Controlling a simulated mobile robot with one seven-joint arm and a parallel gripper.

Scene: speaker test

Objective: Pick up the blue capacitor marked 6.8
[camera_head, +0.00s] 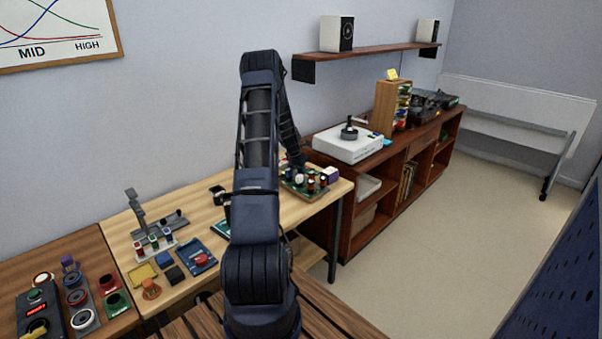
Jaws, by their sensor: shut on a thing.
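My arm rises in the middle of the view, bends at the top and comes down behind itself to the right. My gripper (297,166) is at its low end, just above a green tray (318,191) at the right end of the light wooden bench. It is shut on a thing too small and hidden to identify. Several small upright parts, some red and some dark, stand on the tray. I cannot read any 6.8 marking or pick out the blue capacitor. My upper arm hides the middle of the bench.
The bench (190,215) also holds a grey stand (140,212), a blue tray (196,259) and several small parts. A darker table at left holds coils. The floor at right is clear.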

